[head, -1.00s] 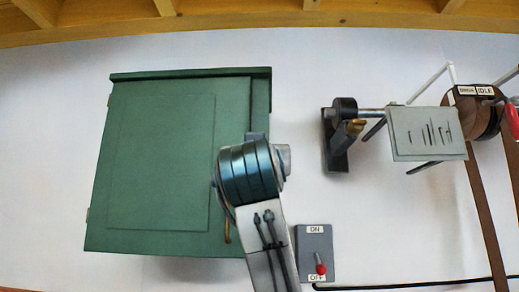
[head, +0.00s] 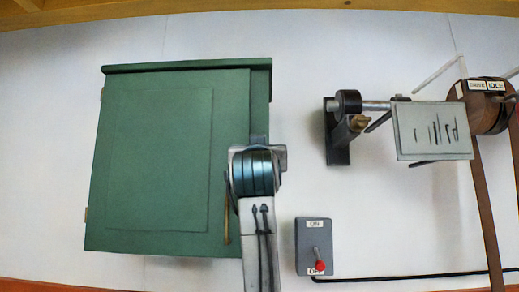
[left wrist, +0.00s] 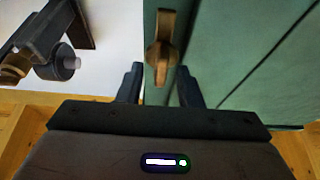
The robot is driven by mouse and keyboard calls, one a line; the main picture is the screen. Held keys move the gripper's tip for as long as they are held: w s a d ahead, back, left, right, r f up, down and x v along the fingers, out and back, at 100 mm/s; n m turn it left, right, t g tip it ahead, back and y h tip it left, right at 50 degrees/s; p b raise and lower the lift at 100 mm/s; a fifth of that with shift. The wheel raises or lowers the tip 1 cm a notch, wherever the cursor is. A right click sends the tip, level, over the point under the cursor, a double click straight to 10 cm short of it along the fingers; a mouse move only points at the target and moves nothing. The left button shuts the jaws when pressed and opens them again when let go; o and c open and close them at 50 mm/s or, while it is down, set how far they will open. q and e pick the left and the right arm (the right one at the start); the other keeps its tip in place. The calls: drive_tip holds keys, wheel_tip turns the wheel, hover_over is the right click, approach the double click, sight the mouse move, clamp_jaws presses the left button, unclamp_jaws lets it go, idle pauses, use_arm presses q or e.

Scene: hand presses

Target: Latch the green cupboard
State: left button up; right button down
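The green cupboard (head: 160,160) hangs on the white wall at the left of the head view. Its door front looks flat against the body; I cannot tell whether a small gap remains. In the left wrist view the brass latch (left wrist: 161,50) lies lengthwise up the picture on a green strip (left wrist: 152,85) at the cupboard's edge. My left gripper (left wrist: 160,82) is open, its two dark fingers on either side of the latch's rounded end, with no clear contact. My right gripper is not in view.
Right of the cupboard, a bracket with a shaft (head: 338,130) sticks out from the wall, with a grey plate (head: 432,131) and a belt pulley (head: 490,108). A grey ON/OFF switch box (head: 314,245) with a red-tipped lever is below. Bare wall lies between.

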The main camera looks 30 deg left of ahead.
use_arm(q)
drive_tip(key=c, duration=0.6)
